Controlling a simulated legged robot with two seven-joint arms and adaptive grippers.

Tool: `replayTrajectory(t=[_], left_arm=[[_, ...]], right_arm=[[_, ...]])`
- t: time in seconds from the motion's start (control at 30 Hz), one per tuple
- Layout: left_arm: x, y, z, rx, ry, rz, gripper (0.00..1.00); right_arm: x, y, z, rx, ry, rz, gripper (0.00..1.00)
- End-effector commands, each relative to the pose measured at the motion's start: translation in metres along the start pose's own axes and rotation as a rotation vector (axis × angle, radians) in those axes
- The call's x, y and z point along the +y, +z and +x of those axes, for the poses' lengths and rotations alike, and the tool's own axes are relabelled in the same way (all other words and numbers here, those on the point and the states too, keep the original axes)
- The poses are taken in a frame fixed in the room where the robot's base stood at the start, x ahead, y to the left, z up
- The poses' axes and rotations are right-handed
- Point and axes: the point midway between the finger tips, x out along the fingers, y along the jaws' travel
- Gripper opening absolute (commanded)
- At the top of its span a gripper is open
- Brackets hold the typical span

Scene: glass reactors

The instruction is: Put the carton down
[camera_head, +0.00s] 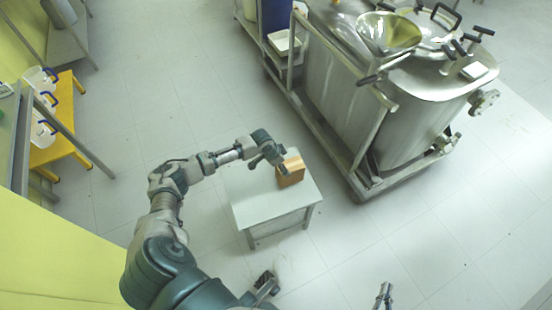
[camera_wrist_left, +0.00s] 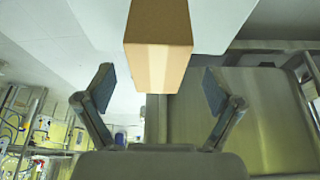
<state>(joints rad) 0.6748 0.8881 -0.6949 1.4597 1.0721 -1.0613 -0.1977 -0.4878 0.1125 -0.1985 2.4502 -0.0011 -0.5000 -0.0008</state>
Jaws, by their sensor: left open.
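The brown carton (camera_head: 291,173) stands upright on a small white table (camera_head: 250,207), near its far right part. My left gripper (camera_head: 277,155) is beside the carton's upper left edge in the head view. In the left wrist view, my left gripper's two fingers (camera_wrist_left: 160,90) are spread wide. The carton (camera_wrist_left: 158,55) is seen ahead, centred between them, with clear gaps on both sides and no finger touching it. My right gripper (camera_head: 384,294) is low at the bottom edge, away from the table; its finger gap is too small to judge.
A large steel reactor (camera_head: 390,115) on a railed frame stands right of the table, with a funnel (camera_head: 388,32) on top. A yellow stand (camera_head: 60,120) with glassware is at the left. The floor around the table is mostly clear.

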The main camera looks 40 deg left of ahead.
Motion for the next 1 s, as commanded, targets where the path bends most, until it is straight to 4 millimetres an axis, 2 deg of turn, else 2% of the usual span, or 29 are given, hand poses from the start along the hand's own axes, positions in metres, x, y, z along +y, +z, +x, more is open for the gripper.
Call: replayTrajectory(t=[0.03,0.23,0.37,0.47,0.57,0.67,0.7,0.73,0.8,0.87,0.93,1.0], left_arm=[[-0.001,-0.003,-0.015,0.003,-0.003,0.002,0.92],[-0.001,-0.002,-0.049,0.001,-0.002,0.001,0.92],[0.001,-0.001,-0.06,-0.001,0.0,0.002,0.92],[0.01,-0.001,-0.058,0.001,0.008,0.011,0.92],[0.053,0.002,-0.037,0.019,0.042,0.053,0.92],[0.136,0.007,-0.009,0.087,0.096,0.111,0.92],[0.176,0.01,-0.002,0.132,0.117,0.122,0.92],[0.205,0.011,-0.001,0.173,0.128,0.122,0.92],[0.258,0.015,-0.009,0.269,0.133,0.093,0.92],[0.287,0.02,-0.025,0.344,0.114,0.044,0.92],[0.304,0.027,-0.047,0.413,0.066,-0.031,0.92],[0.307,0.037,-0.069,0.458,0.005,-0.106,0.92]], right_arm=[[0.002,0.004,-0.004,-0.055,0.005,-0.003,0.0],[0.008,0.037,-0.019,-0.273,0.019,-0.006,0.0],[0.011,0.051,-0.027,-0.356,0.025,-0.005,0.0],[0.012,0.056,-0.03,-0.387,0.027,-0.005,0.0],[0.013,0.058,-0.03,-0.396,0.027,-0.004,0.0],[0.013,0.059,-0.03,-0.396,0.027,-0.004,0.0],[0.013,0.058,-0.03,-0.395,0.027,-0.004,0.0],[0.013,0.058,-0.03,-0.395,0.027,-0.004,0.0],[0.012,0.058,-0.03,-0.396,0.028,-0.006,0.0],[0.011,0.058,-0.029,-0.396,0.028,-0.006,0.0],[0.011,0.058,-0.029,-0.396,0.028,-0.005,0.0],[0.011,0.058,-0.029,-0.396,0.028,-0.005,0.0]])
